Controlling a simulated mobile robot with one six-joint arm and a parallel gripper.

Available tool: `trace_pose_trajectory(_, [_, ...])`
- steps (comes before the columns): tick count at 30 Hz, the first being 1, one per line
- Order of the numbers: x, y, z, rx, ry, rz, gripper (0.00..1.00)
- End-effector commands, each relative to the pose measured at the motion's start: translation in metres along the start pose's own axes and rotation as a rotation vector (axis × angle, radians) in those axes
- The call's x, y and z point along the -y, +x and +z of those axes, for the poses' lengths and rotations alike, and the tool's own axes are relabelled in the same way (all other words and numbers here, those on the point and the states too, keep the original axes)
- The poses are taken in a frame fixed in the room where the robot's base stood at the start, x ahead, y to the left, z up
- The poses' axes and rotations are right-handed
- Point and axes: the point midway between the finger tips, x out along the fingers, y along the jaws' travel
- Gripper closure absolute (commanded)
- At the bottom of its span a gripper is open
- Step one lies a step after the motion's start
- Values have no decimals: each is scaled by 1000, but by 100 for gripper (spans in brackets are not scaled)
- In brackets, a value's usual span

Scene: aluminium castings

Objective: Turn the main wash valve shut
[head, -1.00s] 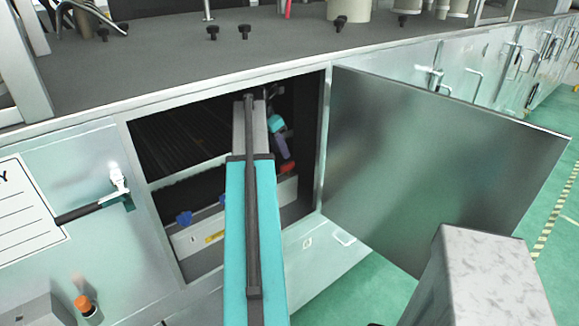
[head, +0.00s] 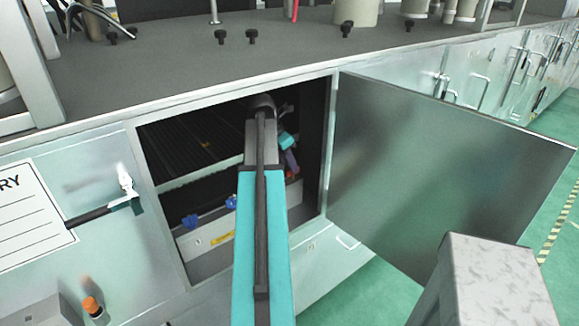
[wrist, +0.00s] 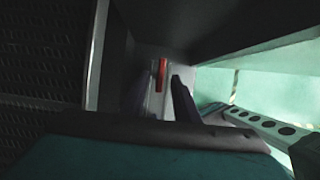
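A red handle (wrist: 162,75), which looks like the wash valve's lever, stands upright on a pale surface deep in the cabinet in the wrist view. It shows as a small orange-red patch (head: 292,175) in the head view. My gripper (wrist: 160,88) points at it, with a dark finger on either side of the line to the handle and a gap between them. It looks open and empty. Whether the fingertips reach beside the handle or stop short, I cannot tell. In the head view my gripper (head: 291,160) is small and partly hidden behind my arm.
The cabinet door (head: 430,165) stands open to the right. My arm passes through the opening. Blue knobs (head: 190,221) sit on a pale ledge low inside. A dark ribbed panel (wrist: 40,60) lies left of the gripper, and a perforated rail (wrist: 265,125) lies right.

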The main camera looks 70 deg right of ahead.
Motion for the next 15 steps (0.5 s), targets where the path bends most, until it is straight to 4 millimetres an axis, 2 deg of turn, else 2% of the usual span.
trace_pose_trajectory(6, [0, 17, 0, -1, 0, -1, 72])
trace_pose_trajectory(15, [0, 23, 0, 0, 0, 1, 72])
